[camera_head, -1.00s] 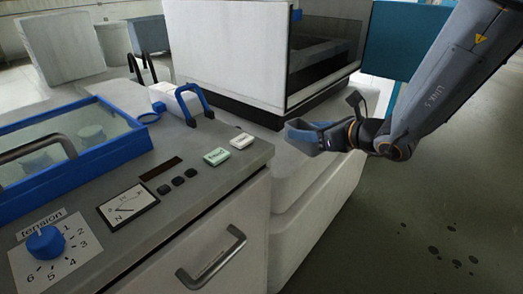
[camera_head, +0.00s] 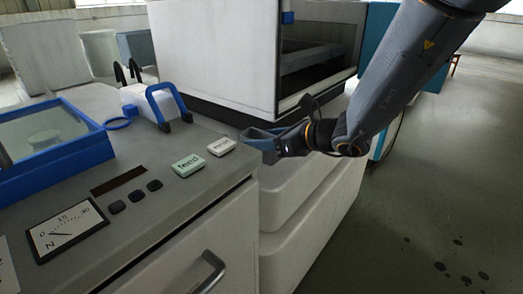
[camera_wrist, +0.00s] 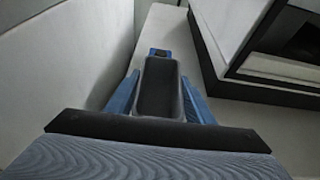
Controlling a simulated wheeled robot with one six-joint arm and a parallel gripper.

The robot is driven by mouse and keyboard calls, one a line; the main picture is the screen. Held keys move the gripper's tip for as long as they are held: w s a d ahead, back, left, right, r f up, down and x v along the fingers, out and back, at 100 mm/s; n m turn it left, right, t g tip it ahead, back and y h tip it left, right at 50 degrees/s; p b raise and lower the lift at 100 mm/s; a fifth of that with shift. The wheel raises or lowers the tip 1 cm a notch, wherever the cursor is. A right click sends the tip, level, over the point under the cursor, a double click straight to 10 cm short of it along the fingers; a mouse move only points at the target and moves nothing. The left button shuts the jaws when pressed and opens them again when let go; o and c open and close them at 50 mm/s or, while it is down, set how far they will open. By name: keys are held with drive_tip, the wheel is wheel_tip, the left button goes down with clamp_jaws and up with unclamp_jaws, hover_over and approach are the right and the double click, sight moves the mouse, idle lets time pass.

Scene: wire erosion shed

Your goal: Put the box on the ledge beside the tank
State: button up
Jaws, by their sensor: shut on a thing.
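My gripper (camera_head: 262,143) is in front of the white tank unit (camera_head: 215,50), near the right edge of the console. It is shut on a small dark grey, open-topped box (camera_wrist: 160,88), which shows between the blue fingers in the wrist view. In the head view the box is hard to tell from the fingers. A pale ledge (camera_head: 315,165) runs below the tank's black base. The gripper and box are over or just in front of its near left part; the height gap cannot be told. The tank also shows at right in the wrist view (camera_wrist: 220,30).
The grey console (camera_head: 150,215) carries a green feed button (camera_head: 188,165), a white button (camera_head: 222,147), a dial meter (camera_head: 68,232), a blue-framed glass lid (camera_head: 50,150) and a white item with a blue handle (camera_head: 165,105). Open floor (camera_head: 440,190) lies at right.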

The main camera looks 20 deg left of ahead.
drive_tip(key=shift+f, duration=1.45)
drive_tip(key=shift+f, duration=0.1)
drive_tip(key=shift+f+b, duration=0.15)
drive_tip(key=shift+b, duration=0.2)
drive_tip(key=o, duration=1.2)
drive_tip(key=shift+o, duration=0.2)
